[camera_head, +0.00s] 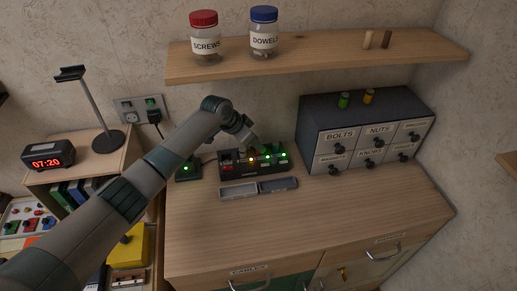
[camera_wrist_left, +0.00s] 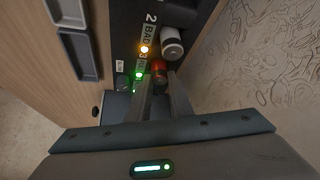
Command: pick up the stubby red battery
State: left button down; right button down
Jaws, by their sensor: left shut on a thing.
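My left gripper (camera_head: 252,144) reaches down to the dark charger (camera_head: 240,174) on the wooden counter. In the left wrist view its two fingertips (camera_wrist_left: 162,78) are shut on the stubby red battery (camera_wrist_left: 158,66), of which only a dark red end shows. It is at the charger; I cannot tell whether it is still seated in a slot. In the head view the gripper and arm hide it. A thicker pale grey battery (camera_wrist_left: 172,42) sits in the neighbouring slot, beside an orange light. My right gripper is in neither view.
A grey two-part tray (camera_head: 258,188) lies in front of the charger. A small dark box with a green light (camera_head: 187,170) stands left of it. A labelled drawer cabinet (camera_head: 365,140) stands right, with green and yellow cylinders on top. A shelf (camera_head: 320,57) overhangs. The front counter is clear.

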pick_arm(q)
jog(key=shift+r, duration=0.15)
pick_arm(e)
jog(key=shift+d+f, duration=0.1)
